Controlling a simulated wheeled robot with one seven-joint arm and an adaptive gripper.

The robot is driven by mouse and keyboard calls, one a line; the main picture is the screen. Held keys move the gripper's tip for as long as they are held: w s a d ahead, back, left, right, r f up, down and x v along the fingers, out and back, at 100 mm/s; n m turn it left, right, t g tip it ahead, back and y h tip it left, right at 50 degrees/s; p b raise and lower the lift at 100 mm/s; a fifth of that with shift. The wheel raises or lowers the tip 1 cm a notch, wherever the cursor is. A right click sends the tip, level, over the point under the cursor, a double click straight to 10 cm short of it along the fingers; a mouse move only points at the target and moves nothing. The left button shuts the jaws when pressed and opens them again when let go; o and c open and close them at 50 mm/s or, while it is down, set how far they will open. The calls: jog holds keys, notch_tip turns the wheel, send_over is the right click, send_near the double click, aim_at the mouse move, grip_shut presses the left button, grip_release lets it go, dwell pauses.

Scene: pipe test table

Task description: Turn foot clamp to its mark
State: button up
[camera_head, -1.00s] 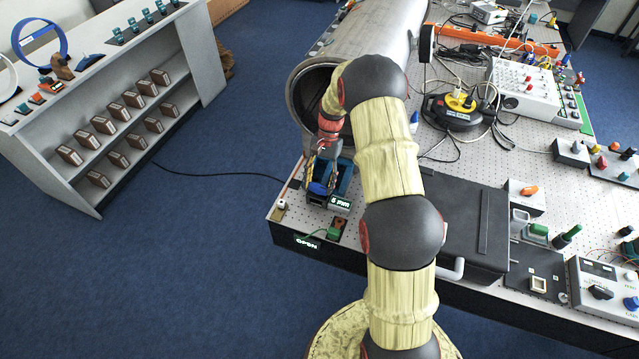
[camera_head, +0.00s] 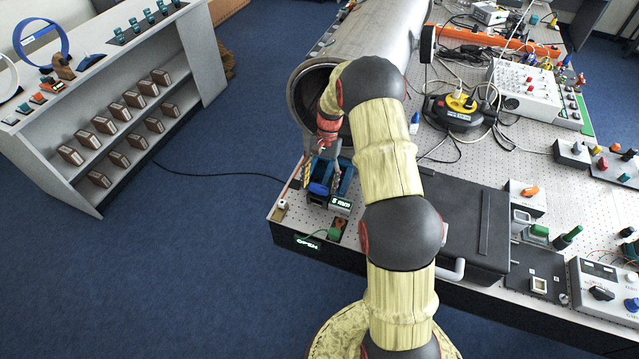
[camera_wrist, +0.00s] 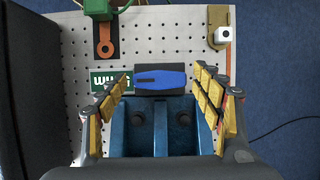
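The foot clamp (camera_wrist: 145,145) is a teal block at the near left corner of the table, under the mouth of the grey pipe (camera_head: 355,35). A blue handle (camera_wrist: 160,77) lies crosswise on a dark block at its end, and also shows in the head view (camera_head: 318,189). I cannot make out a mark.
A green connector with an orange lug (camera_wrist: 105,40) and a white button on a tan bracket (camera_wrist: 224,35) flank the clamp. A black case (camera_head: 465,225) stands to the right. A lit OPEN sign (camera_head: 307,243) is on the table's front edge. Blue floor lies left.

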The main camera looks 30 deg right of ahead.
aim_at(327, 188)
jog(key=shift+o, duration=0.2)
jog(key=v, duration=0.7)
jog(key=shift+r, duration=0.2)
jog(key=shift+w+d, duration=0.1)
dwell(0.4)
jog(key=s+f, duration=0.1)
jog(key=s+f+n, duration=0.1)
jog(key=shift+s+f, duration=0.25)
jog(key=shift+s, duration=0.1)
jog(key=shift+s+a+r+n+h, duration=0.3)
jog(key=shift+s+n, duration=0.2)
jog(key=shift+s, duration=0.15)
jog(key=s+a+r+n+t+h+b, duration=0.1)
jog(key=s+a+r+b, duration=0.3)
jog(key=s, duration=0.4)
jog(key=s+a+r+n+t+h+b, duration=0.1)
jog(key=s+a+r+n+t+b, duration=0.3)
jog(key=s+a, duration=0.4)
jog(key=s+a+r+n+t+h+b, duration=0.1)
jog(key=s+a+r+n+t+b, duration=0.2)
jog(key=s+a+r+b, duration=0.3)
jog(key=s, duration=0.3)
jog(key=shift+s+a+r, duration=0.3)
jog(key=shift+s, duration=0.1)
